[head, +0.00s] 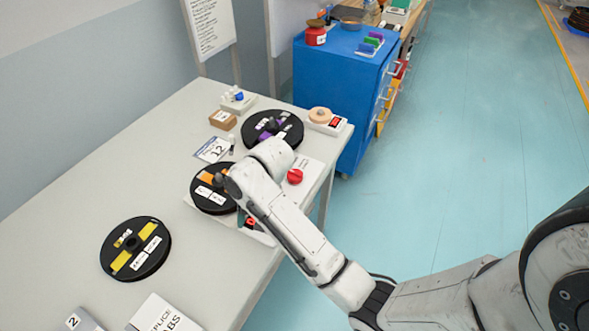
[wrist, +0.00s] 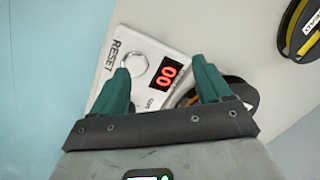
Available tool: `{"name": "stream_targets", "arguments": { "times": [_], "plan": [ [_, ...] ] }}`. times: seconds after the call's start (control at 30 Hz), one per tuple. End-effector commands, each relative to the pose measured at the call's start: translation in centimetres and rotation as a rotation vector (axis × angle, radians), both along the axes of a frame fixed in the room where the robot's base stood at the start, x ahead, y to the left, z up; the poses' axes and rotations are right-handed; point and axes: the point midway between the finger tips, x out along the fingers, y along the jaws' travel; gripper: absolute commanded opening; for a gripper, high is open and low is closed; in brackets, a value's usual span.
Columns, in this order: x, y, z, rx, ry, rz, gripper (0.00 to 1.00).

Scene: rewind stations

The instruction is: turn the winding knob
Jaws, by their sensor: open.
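Two reel stations stand on the table. Whether this is the winding knob I cannot tell for sure. My gripper (wrist: 163,75) is open and empty; in the head view it is mostly hidden behind my arm, with a bit of teal finger showing. In the wrist view, its teal fingertips are over the station's white panel, with a round silver RESET button (wrist: 133,63) and a red display (wrist: 168,73) reading 00. The orange reel (wrist: 240,95) is partly hidden by the right finger.
A yellow-marked reel (head: 153,262) lies at the front left. A blue cabinet (head: 330,85) adjoins the table's far end. Open floor lies right.

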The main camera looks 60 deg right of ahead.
Motion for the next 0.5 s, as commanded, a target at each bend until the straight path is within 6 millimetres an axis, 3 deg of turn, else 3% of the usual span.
{"name": "stream_targets", "arguments": {
  "times": [0.03,0.13,0.3,0.4,0.5],
  "plan": [
    [1.3,-2.5,1.2,-0.004,0.011,-0.077,0.77],
    [2.7,-7.2,3.1,-0.011,0.058,-0.239,0.77],
    [2.7,-15.1,5.9,-0.044,0.142,-0.497,0.77],
    [2.1,-18.3,6.9,-0.063,0.178,-0.603,0.77],
    [1.5,-19.9,7.4,-0.073,0.198,-0.662,0.77]
  ]
}}
